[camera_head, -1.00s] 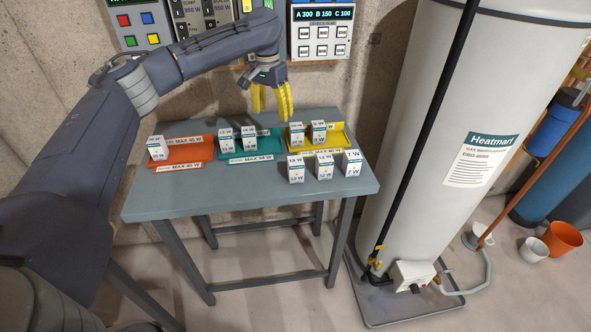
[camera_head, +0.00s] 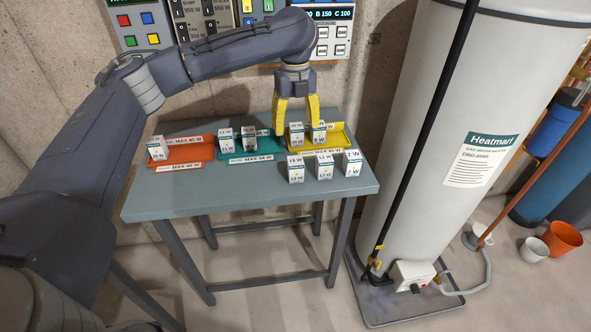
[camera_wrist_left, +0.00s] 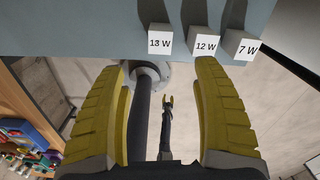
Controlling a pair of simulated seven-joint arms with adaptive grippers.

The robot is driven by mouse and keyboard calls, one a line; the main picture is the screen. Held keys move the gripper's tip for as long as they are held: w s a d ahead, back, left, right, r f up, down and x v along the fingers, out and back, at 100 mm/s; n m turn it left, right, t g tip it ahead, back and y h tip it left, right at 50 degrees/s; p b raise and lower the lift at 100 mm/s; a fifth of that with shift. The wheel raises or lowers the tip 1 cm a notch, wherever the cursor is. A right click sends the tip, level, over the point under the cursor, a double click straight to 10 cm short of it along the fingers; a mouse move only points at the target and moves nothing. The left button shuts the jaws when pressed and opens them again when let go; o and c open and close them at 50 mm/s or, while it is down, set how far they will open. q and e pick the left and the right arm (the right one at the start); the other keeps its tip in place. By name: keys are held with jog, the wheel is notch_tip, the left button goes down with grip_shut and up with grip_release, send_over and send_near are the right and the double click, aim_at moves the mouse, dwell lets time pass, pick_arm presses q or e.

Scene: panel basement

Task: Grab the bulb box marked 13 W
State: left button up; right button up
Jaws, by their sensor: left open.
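The white bulb box marked 13 W (camera_head: 295,169) stands on the table in front of the yellow tray, leftmost of three loose boxes. In the left wrist view the 13 W box (camera_wrist_left: 159,43) is near the top, between and beyond the fingertips. My left gripper (camera_head: 297,98) points down, open and empty, above the back of the yellow tray, behind and above the 13 W box. Its yellow fingers (camera_wrist_left: 163,66) are wide apart in the wrist view.
The 12 W box (camera_head: 324,167) and 7 W box (camera_head: 352,164) stand close on the right. Behind are a yellow tray (camera_head: 339,143), a green tray (camera_head: 266,153) and an orange tray (camera_head: 190,154), each holding boxes. The table's (camera_head: 237,192) front left is clear. A tank (camera_head: 440,130) stands right.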

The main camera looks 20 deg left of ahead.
aim_at(295, 171)
pick_arm(q)
notch_tip(295, 171, down, 18)
jog(key=shift+r+m, duration=0.25)
jog(key=shift+m, duration=0.75)
dwell(0.3)
jog(key=c, duration=1.3)
